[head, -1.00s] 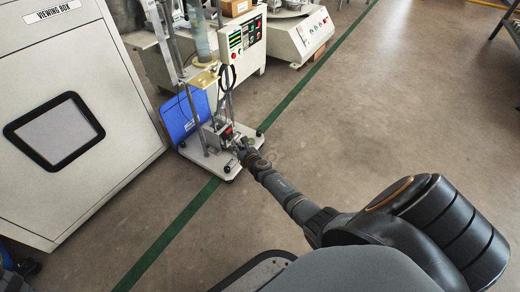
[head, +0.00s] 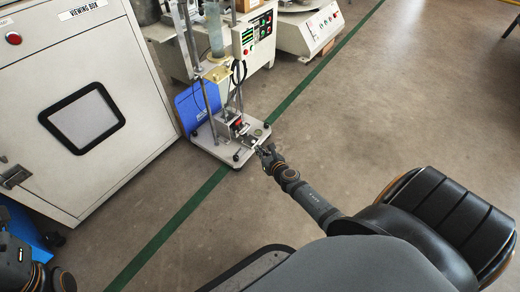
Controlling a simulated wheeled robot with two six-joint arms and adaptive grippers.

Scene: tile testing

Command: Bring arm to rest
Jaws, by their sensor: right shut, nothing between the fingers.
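My right arm reaches from the lower right toward the middle. Its gripper (head: 264,150) is small and dark, shut and empty, and it appears at the right front edge of a test stand's white base plate (head: 222,152). I cannot tell whether it touches the stand. Dark parts of my left arm (head: 22,264) show in the bottom left corner; its gripper is not in view.
The test stand has metal columns (head: 207,105) and a blue panel (head: 192,106) behind. The large viewing box (head: 120,65) fills the upper left. Machines (head: 308,32) line the back. A green line (head: 170,228) crosses the floor. Bare floor (head: 390,100) lies open at right.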

